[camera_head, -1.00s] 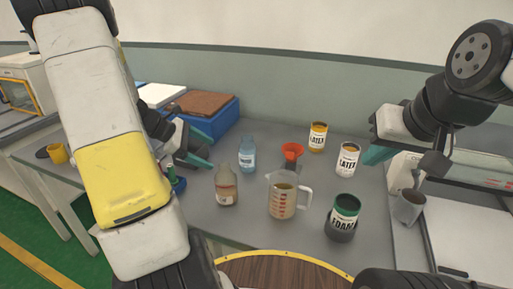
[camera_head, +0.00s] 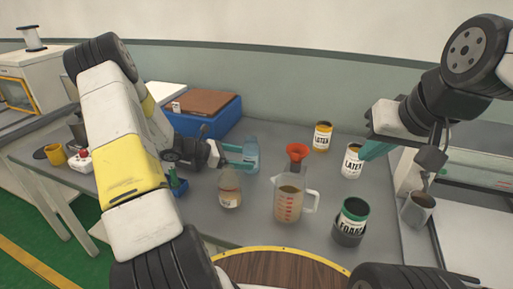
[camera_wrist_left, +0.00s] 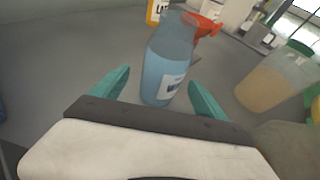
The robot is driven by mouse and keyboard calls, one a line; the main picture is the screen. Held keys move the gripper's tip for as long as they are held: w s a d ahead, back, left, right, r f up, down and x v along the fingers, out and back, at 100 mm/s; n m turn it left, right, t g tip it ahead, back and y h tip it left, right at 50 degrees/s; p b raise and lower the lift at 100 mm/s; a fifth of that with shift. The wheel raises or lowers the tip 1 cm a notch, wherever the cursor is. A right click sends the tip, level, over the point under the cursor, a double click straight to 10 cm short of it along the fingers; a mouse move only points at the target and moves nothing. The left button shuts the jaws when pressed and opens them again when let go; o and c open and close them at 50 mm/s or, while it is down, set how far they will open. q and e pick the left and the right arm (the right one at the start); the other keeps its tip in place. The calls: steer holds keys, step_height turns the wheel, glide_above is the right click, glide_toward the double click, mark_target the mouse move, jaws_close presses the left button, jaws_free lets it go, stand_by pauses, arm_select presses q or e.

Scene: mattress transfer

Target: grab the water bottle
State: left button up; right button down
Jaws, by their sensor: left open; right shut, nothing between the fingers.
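The water bottle (camera_head: 251,152) is blue and translucent with a white label, and stands upright on the grey table. In the left wrist view the bottle (camera_wrist_left: 168,62) is just ahead of and between the two teal fingers. My left gripper (camera_head: 240,158) is open, with its fingertips at the bottle in the head view; I cannot tell if they touch it. My right gripper (camera_head: 372,150) is shut and empty, raised near the right-hand LATEX can.
A brownish bottle (camera_head: 229,188), a measuring jug (camera_head: 290,200), a red funnel (camera_head: 297,153), LATEX cans (camera_head: 322,137) (camera_head: 353,160) and a FOAM can (camera_head: 352,217) stand close by. A blue box (camera_head: 222,118) sits behind my left gripper. A grey mug (camera_head: 417,210) is at right.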

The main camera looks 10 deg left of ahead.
mark_target(256, 138)
arm_select(q)
steer(key=x, duration=0.7)
steer(key=shift+s+f, duration=0.2)
steer(key=shift+f, duration=0.1)
jaws_close()
steer(key=shift+r, duration=0.2)
steer(key=shift+r, duration=4.8)
